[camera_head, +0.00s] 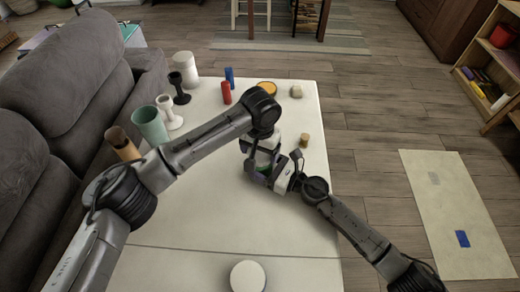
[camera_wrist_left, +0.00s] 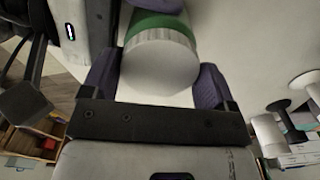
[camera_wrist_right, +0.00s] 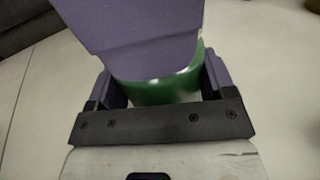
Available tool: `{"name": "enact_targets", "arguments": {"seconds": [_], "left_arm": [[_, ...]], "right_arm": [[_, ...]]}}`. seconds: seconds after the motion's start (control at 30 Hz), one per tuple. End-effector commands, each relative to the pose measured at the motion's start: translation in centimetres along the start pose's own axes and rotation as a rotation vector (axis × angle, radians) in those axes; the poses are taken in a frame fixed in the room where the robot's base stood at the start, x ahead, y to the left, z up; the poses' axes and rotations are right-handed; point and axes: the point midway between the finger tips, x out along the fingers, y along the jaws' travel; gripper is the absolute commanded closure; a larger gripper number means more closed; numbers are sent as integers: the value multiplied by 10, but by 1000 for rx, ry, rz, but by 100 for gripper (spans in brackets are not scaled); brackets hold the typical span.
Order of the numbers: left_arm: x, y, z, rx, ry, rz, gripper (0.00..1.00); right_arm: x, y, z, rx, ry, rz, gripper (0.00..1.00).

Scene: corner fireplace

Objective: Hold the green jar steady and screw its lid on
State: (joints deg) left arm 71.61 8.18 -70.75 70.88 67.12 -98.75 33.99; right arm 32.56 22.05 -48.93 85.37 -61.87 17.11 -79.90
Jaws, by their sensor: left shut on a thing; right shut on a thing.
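The green jar (camera_wrist_right: 165,88) sits between the fingers of my right gripper (camera_wrist_right: 160,92), which is shut on it. In the head view only a bit of green (camera_head: 263,171) shows between the two grippers. A white ribbed lid (camera_wrist_left: 160,62) is between the purple fingers of my left gripper (camera_wrist_left: 158,85), which is shut on it. In the left wrist view the lid lies against the jar's green wall (camera_wrist_left: 162,25), in line with it. I cannot tell how far the thread is engaged. A purple left finger (camera_wrist_right: 140,40) hides the jar's top in the right wrist view.
A small tan cylinder (camera_head: 304,140) stands just right of the grippers. Cups and goblets, including a green cup (camera_head: 149,125), stand at the left beside the grey sofa (camera_head: 60,80).

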Motion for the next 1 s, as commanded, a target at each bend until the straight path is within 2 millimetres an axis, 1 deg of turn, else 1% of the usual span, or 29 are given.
{"name": "enact_targets", "arguments": {"seconds": [0.1,0.7,0.83,0.97,1.0], "left_arm": [[0,0,0,239,-1,0,48],[1,-1,0,1469,0,-2,48],[1,-1,-1,1665,0,-2,48],[1,-1,-1,1663,1,-2,48],[1,-1,-1,1663,0,-2,19]], "right_arm": [[0,0,-1,0,1,0,90],[0,0,-1,0,1,0,90],[0,0,-1,0,1,1,90],[0,0,-1,0,1,1,90],[0,0,-1,0,1,1,90]]}}
